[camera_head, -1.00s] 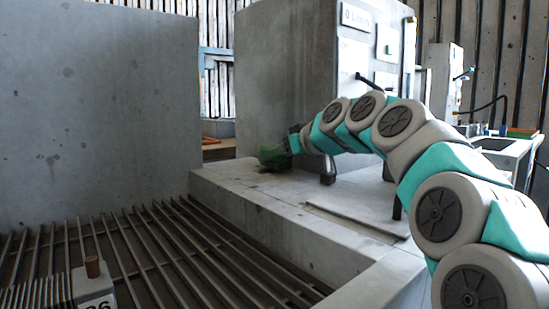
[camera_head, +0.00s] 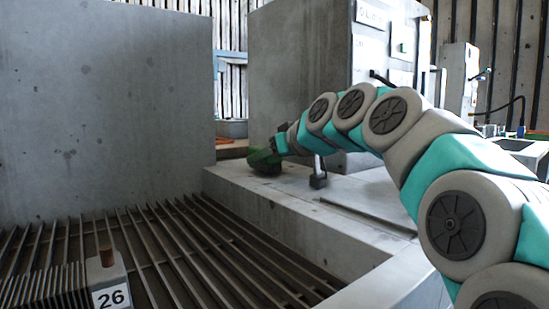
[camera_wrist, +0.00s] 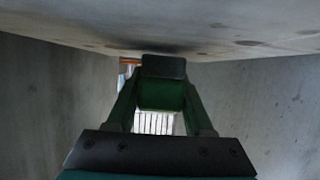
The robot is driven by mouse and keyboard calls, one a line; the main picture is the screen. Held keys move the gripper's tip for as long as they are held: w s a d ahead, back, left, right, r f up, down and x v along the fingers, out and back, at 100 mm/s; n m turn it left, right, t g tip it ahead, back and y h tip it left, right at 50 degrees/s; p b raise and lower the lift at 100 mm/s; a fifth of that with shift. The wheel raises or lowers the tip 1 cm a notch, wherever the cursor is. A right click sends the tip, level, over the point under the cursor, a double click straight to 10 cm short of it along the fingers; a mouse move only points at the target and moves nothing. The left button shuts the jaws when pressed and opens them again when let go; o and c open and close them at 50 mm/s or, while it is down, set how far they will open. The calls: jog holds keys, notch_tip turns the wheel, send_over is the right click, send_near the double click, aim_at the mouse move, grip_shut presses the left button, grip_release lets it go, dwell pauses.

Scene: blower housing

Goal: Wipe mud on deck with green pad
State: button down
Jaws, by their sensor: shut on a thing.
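The green pad (camera_head: 264,161) is at the far end of the pale deck (camera_head: 330,222), near its left edge. My gripper (camera_head: 277,146) is shut on it. In the wrist view, the green pad (camera_wrist: 162,95) with a dark block-like end sits between my gripper's (camera_wrist: 160,98) fingers, against or very near the deck (camera_wrist: 235,32), which appears at the top. A dark mud smear (camera_wrist: 150,46) shows on the deck right by the pad. Smaller brown spots (camera_wrist: 250,43) lie to its right. Whether the pad touches the deck is not clear.
A concrete wall (camera_head: 105,110) stands left, and a large grey housing (camera_head: 300,70) rises behind the pad. A slatted grate (camera_head: 190,250) lies below the deck's left edge. A small block marked 26 (camera_head: 110,285) sits on the grate. A raised plate (camera_head: 375,205) lies on the deck.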

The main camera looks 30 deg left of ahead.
jog(key=shift+s+a+f, duration=0.2)
jog(key=shift+s, duration=0.05)
jog(key=shift+r, duration=0.15)
jog(key=shift+w+r+p, duration=0.15)
jog(key=shift+r+p, duration=1)
jog(key=shift+r, duration=0.7)
jog(key=shift+d+r+p, duration=0.1)
jog(key=shift+r+p, duration=0.55)
jog(key=shift+r, duration=0.55)
jog(key=shift+r, duration=0.1)
jog(key=shift+r+p, duration=0.95)
jog(key=shift+r, duration=0.6)
jog(key=shift+f, duration=0.1)
jog(key=shift+f, duration=0.2)
